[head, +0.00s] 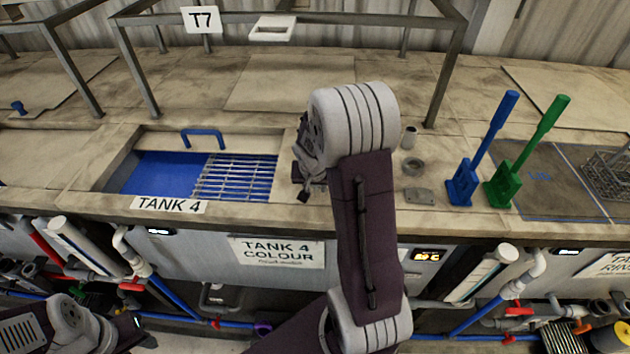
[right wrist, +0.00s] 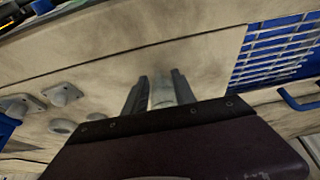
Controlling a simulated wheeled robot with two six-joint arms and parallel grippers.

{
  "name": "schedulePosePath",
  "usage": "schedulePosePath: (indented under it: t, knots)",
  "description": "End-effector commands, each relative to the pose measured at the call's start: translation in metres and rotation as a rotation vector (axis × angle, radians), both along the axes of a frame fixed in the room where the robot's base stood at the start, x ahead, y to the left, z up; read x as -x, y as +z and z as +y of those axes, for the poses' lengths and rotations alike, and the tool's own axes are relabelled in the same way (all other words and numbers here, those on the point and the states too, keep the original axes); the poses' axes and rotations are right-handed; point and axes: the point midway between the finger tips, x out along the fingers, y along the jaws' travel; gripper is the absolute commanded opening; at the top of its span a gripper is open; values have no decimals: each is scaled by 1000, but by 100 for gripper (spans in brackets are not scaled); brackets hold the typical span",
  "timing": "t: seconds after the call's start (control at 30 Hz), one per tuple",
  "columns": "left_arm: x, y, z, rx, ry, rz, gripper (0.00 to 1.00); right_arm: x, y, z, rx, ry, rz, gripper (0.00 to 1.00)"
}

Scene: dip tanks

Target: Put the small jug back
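My right gripper (head: 311,190) is above the bench, just right of Tank 4. In the right wrist view, its two dark fingers (right wrist: 160,92) stand apart with a pale grey, rounded thing between them. I take this to be the small jug (right wrist: 162,88), held between the fingers; only part of it shows. In the head view the jug is hidden by my wrist and gripper. My left arm shows only at the lower left, and its fingers cannot be made out.
Tank 4 (head: 111,192) lies open left of the gripper, with blue liquid and a grating. Blue (head: 463,184) and green (head: 500,188) long-handled tools stand further right. Metal frames rise behind.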

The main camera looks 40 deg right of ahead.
Motion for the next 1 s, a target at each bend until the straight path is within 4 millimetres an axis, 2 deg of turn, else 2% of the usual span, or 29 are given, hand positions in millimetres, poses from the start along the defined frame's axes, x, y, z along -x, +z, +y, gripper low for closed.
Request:
schedulePosePath:
  t: [0.17, 0.4, 0.6, 0.77, 0.87, 0.9, 1.0]
  knots:
    - [0, 8, 0, 0, 0, 0, 36, 9, 36, 8, 2, 1, -6, 32]
    - [0, 7, 0, 0, 0, 0, 36, 27, 88, 23, 1, 1, -6, 32]
    - [0, 6, 0, 0, 0, 0, 36, 35, 109, 30, 1, 1, -2, 32]
    - [0, 6, 0, 0, 0, 0, 36, 37, 109, 34, -4, 14, 7, 32]
    - [0, 6, 0, 0, 0, 0, 36, 53, 80, 78, -41, 179, 80, 32]
    - [0, 6, 0, 0, 0, 0, 36, 67, 64, 103, -61, 280, 123, 32]
    - [0, 6, 0, 0, 0, 0, 36, 106, 32, 152, -102, 508, 214, 32]
